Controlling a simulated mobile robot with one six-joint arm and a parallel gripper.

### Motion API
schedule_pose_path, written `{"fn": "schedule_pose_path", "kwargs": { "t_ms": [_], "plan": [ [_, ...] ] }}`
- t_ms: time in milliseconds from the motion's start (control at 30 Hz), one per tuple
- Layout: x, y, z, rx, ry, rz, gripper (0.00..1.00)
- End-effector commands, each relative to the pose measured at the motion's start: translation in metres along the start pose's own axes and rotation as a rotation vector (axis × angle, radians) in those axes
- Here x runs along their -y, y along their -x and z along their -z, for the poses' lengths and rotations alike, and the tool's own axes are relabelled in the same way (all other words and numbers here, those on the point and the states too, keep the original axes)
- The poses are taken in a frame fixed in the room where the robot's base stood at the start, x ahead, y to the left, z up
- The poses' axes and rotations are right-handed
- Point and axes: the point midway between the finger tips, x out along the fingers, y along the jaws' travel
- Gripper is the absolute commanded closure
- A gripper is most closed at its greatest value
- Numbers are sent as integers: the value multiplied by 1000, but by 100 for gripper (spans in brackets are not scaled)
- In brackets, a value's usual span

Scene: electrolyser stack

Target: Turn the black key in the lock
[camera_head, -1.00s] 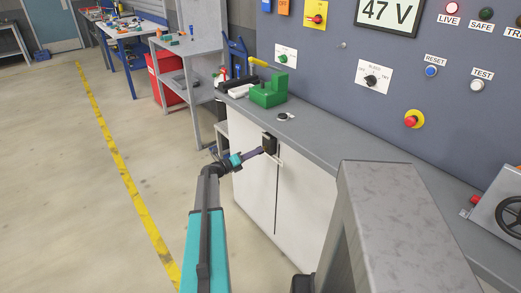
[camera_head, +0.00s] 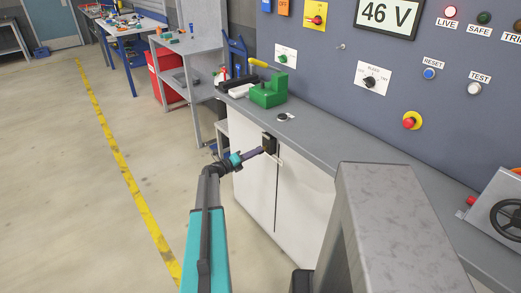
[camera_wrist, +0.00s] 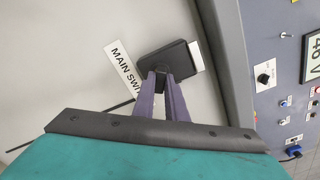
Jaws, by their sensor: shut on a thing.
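The lock is a black box (camera_head: 268,144) at the top of the white cabinet doors, under the counter's front edge. In the wrist view the lock (camera_wrist: 170,60) is a dark block beside a white label reading "MAIN SWI…" (camera_wrist: 122,70). My gripper (camera_head: 261,150) reaches it from the left, its purple fingertips right at the lock. In the wrist view my gripper (camera_wrist: 162,79) is shut on a small dark piece, the black key (camera_wrist: 161,81), between its tips at the lock's near edge. The fingers hide most of the key, so its angle cannot be told.
The grey counter (camera_head: 325,150) runs above the cabinet and bears a green block (camera_head: 269,92). The wall panel behind carries buttons, knobs and a display reading 46 V (camera_head: 387,13).

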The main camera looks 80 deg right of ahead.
Motion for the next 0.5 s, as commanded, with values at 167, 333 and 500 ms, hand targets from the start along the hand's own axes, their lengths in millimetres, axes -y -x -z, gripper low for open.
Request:
{"fn": "schedule_pose_path", "kwargs": {
  "t_ms": [167,333,500],
  "plan": [
    [2,-1,-1,-2,39,2,100],
    [2,-1,-1,-2,75,2,100],
    [2,-1,-1,-2,112,2,100]
  ]
}}
